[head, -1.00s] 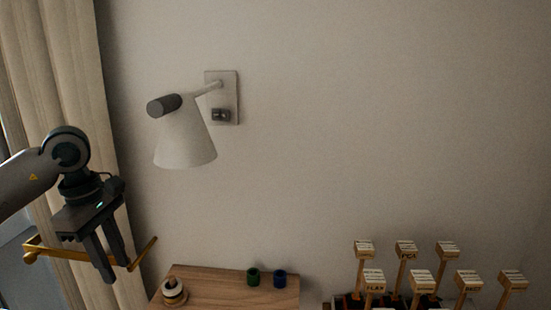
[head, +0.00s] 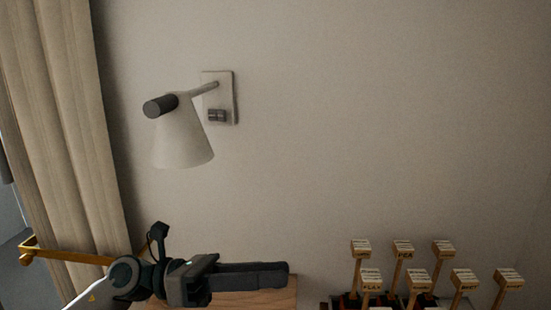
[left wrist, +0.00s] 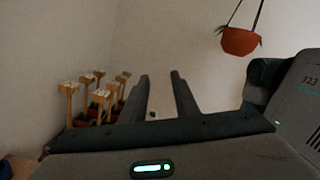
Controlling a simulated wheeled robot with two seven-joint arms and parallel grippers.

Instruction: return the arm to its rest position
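My left arm comes in low at the left of the head view. Its gripper (head: 287,274) points right, level, just above the wooden shelf top (head: 255,300). In the left wrist view the two dark fingers (left wrist: 160,76) stand apart with a clear gap and nothing held between them. A small dark spot shows beyond the gap, too small to name. My right gripper is in neither view.
A white wall lamp (head: 183,137) hangs above the arm. Several wooden block-topped posts (head: 415,278) stand at lower right. A curtain (head: 65,140) and a brass-coloured rod (head: 75,256) are at left. A hanging orange pot (left wrist: 240,41) shows in the left wrist view.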

